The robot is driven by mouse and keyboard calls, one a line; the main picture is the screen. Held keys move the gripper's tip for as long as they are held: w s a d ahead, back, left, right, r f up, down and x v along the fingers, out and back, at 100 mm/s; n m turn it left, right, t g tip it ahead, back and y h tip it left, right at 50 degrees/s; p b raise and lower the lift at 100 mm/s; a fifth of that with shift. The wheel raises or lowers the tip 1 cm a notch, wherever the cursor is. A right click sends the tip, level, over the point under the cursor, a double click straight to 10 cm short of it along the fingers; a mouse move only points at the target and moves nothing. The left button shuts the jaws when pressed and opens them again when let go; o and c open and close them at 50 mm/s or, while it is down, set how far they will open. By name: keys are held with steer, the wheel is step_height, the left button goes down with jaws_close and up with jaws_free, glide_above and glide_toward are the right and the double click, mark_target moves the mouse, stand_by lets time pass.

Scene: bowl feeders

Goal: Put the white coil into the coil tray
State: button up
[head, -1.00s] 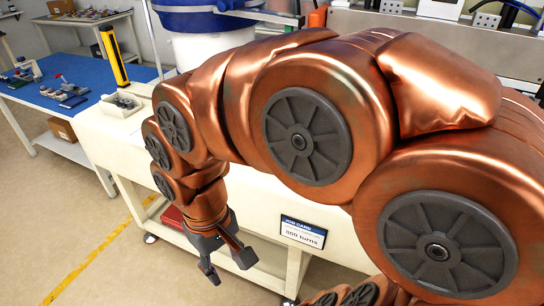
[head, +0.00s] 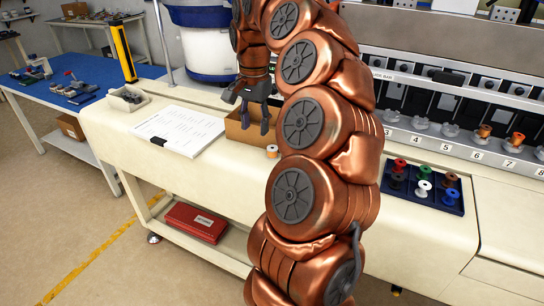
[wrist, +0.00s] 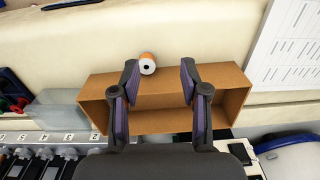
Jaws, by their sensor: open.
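A small coil with white end and orange winding (head: 272,151) stands on the cream bench just in front of an open cardboard tray (head: 236,131). In the wrist view the coil (wrist: 147,66) shows between my fingertips, nearer the left one, just outside the rim of the cardboard tray (wrist: 228,105). The tray's visible inside looks empty. My gripper (head: 255,124) is open, pointing down over the tray; it also shows in the wrist view (wrist: 158,68). It holds nothing, and its height above the coil is hard to tell. A plain white spool (head: 423,189) stands in the dark blue tray (head: 432,205).
The dark blue tray holds several coloured spools. A white paper sheet (head: 180,130) lies left of the cardboard tray. A blue-and-white bowl feeder (head: 205,45) stands behind. A winding machine (head: 450,90) with numbered stations lines the right back. Bare bench lies in front of the coil.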

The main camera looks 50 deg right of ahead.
mark_target(272, 148)
steer(key=d+m, duration=0.1)
steer(key=d+f, duration=0.1)
steer(key=d, duration=0.1)
steer(key=s+d+m, duration=0.1)
steer(key=d, duration=0.1)
steer(key=shift+d+f+m, duration=0.15)
steer(key=shift+f+m, duration=0.15)
steer(key=shift+f+p, duration=0.65)
steer(key=shift+f, duration=3.15)
steer(key=c, duration=0.8)
steer(key=shift+r, duration=0.1)
